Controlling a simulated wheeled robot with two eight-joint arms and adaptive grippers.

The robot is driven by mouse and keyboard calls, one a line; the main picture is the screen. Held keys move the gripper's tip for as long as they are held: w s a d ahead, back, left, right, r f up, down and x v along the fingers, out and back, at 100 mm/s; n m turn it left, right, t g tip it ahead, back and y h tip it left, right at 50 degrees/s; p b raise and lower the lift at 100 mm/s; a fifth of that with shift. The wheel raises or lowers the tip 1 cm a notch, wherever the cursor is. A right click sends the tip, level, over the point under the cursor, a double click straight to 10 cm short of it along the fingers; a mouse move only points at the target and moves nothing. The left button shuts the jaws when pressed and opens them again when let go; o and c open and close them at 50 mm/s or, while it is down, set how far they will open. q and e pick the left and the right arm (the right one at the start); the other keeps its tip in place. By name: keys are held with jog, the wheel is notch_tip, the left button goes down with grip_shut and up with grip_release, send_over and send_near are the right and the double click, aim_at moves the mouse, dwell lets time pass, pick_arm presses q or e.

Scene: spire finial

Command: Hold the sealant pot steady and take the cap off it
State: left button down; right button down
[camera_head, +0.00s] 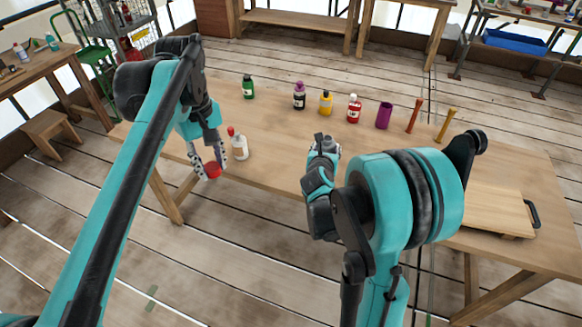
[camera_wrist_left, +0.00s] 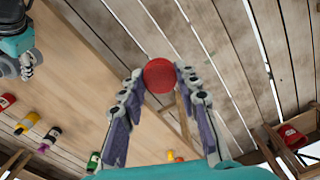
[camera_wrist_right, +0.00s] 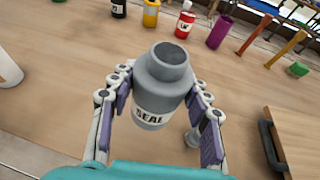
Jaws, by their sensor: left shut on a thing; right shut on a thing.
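The grey sealant pot (camera_wrist_right: 160,88), labelled "SEAL", sits between the fingers of my right gripper (camera_wrist_right: 162,110), which is shut on it. Its round mouth is open at the top, with no cap on it. I cannot tell whether its base touches the table. In the head view the pot (camera_head: 327,143) is mostly hidden by my right gripper (camera_head: 324,152). My left gripper (camera_head: 211,170) is shut on a round red cap (camera_wrist_left: 160,75), apart from the pot and near the table's front edge. The cap (camera_head: 213,171) also shows in the head view.
A white bottle with a red top (camera_head: 239,147) stands beside my left gripper. Green (camera_head: 248,88), dark (camera_head: 299,97), yellow (camera_head: 326,104) and red (camera_head: 353,109) bottles and a purple cup (camera_head: 384,116) stand behind. A wooden board (camera_head: 490,210) lies right.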

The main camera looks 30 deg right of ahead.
jog(key=w+a+f+b, duration=0.1)
jog(key=w+f+b, duration=0.1)
jog(key=w+f, duration=0.1)
jog(key=w+a+f+b, duration=0.2)
jog(key=w+f, duration=0.1)
jog(key=f, duration=0.1)
jog(key=w+a+f+b, duration=0.1)
jog(key=w+f+b, duration=0.1)
jog(key=w+f, duration=0.1)
jog(key=shift+a+f, duration=0.2)
jog(key=shift+a, duration=0.15)
jog(key=shift+r, duration=0.15)
jog(key=c, duration=0.7)
grip_release()
jog(key=shift+c, duration=0.2)
